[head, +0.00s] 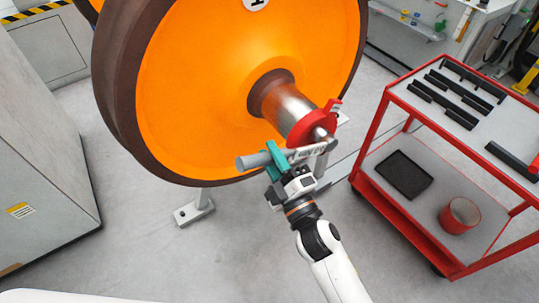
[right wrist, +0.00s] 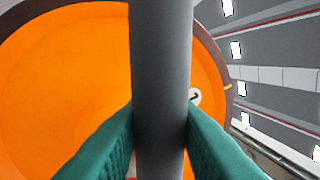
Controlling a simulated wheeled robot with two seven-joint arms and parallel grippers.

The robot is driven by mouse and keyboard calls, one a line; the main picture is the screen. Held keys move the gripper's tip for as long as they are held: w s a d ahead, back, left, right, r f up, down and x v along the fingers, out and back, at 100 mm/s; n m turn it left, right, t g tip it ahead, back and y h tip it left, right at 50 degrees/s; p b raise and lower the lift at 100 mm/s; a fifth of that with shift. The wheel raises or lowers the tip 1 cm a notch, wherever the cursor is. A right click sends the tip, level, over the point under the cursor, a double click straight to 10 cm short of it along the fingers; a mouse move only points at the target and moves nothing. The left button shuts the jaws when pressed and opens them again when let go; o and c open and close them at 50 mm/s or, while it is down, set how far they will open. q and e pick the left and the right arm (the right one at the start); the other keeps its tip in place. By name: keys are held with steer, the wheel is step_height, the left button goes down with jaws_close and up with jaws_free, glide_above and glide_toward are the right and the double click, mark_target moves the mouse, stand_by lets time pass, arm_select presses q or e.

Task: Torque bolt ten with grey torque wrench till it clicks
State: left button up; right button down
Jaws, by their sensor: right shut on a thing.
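My right gripper (head: 277,158), with teal fingers, is shut around the grey torque wrench (head: 252,161), which lies roughly level in front of the axle end. The right wrist view shows the wrench's grey shaft (right wrist: 162,70) upright between both fingers (right wrist: 160,145). The wrench's far end reaches right, close below the red piece (head: 312,127) on the axle's end. Whether it sits on a bolt cannot be told. Bolt ten cannot be picked out. The orange wheel (head: 205,80) with its dark rim stands behind, with the bare steel axle (head: 290,108) sticking out. My left gripper is not in view.
A red cart (head: 387,225) stands at the right, with black bars (head: 460,95) on top and a black tray (head: 404,174) and red cup (head: 460,215) below. A grey cabinet (head: 40,150) stands left. The floor (head: 190,255) in front is clear.

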steer(key=shift+w+d+r+m+p, duration=0.1)
steer(key=shift+r+m+p, duration=0.2)
steer(key=shift+r+p, duration=0.2)
steer(key=shift+w+d+r+m+p, duration=0.1)
steer(key=shift+r+m+p, duration=0.25)
steer(key=shift+p, duration=0.15)
steer(key=shift+w+d+r+m+h+p, duration=0.1)
steer(key=shift+d+r+m+h+p, duration=0.1)
steer(key=shift+r+m+h+p, duration=0.15)
steer(key=shift+f, duration=0.15)
